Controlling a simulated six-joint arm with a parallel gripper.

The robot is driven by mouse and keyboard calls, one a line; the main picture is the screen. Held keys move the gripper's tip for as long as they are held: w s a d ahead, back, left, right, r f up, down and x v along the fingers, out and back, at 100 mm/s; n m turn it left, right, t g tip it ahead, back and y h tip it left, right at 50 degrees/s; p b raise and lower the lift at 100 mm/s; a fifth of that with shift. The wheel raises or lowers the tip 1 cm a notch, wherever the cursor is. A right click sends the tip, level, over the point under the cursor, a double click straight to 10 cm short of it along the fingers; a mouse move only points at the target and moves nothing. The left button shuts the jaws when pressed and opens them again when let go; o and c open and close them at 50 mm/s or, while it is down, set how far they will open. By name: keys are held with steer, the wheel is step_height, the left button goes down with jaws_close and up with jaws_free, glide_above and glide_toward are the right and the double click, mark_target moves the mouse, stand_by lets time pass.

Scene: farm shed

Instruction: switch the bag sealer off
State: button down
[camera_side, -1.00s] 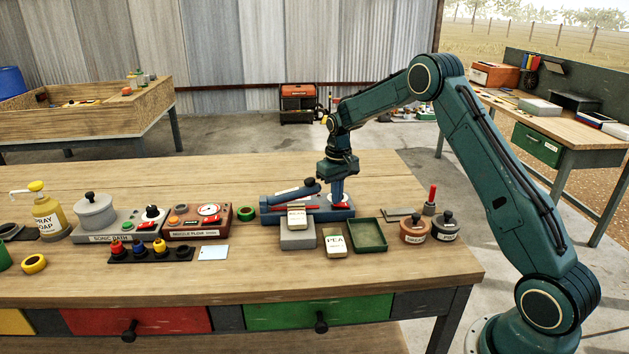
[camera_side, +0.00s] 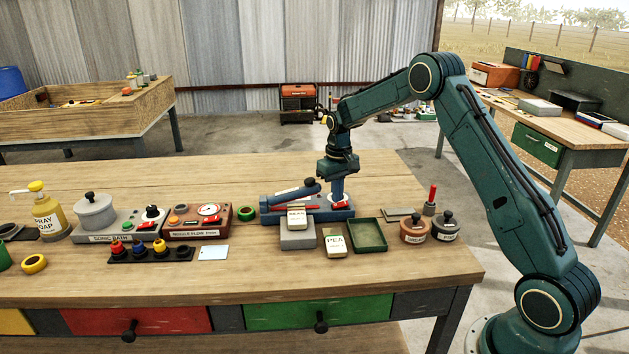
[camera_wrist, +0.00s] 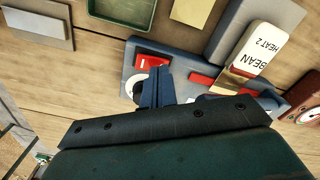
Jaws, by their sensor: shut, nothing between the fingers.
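The bag sealer (camera_side: 287,208) is a long blue device with a raised lever arm, lying across the middle of the bench. A red switch (camera_wrist: 146,61) with a white mark sits at its end, beside a pale round disc partly hidden by my fingers in the wrist view. My gripper (camera_side: 339,199) points down over the sealer's right end, fingers together and empty. In the wrist view the fingertips (camera_wrist: 158,70) overlap the lower right edge of the red switch. I cannot tell whether they touch it. The switch's setting is not clear.
A BEAN packet (camera_wrist: 260,47) rests on a grey block in front of the sealer. A PEA packet (camera_side: 337,244), a green tray (camera_side: 368,235) and two lidded pots (camera_side: 415,231) stand nearby. A gauge box (camera_side: 195,222) is to the left.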

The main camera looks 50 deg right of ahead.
mark_target(336, 205)
steer(key=shift+r, duration=3)
steer(key=s+a+r+n+t, duration=0.1)
steer(key=s+a+r+t, duration=0.2)
steer(key=s+a+r, duration=1.2)
steer(key=s+a+n+t, duration=0.1)
steer(key=s+a, duration=0.1)
steer(key=s, duration=0.7)
steer(key=s+a+n+t, duration=0.1)
steer(key=s+a, duration=0.1)
steer(key=s, duration=0.7)
steer(key=shift+s+a+f+t, duration=0.25)
steer(key=shift+s+f+t, duration=0.05)
steer(key=shift+s+f, duration=0.1)
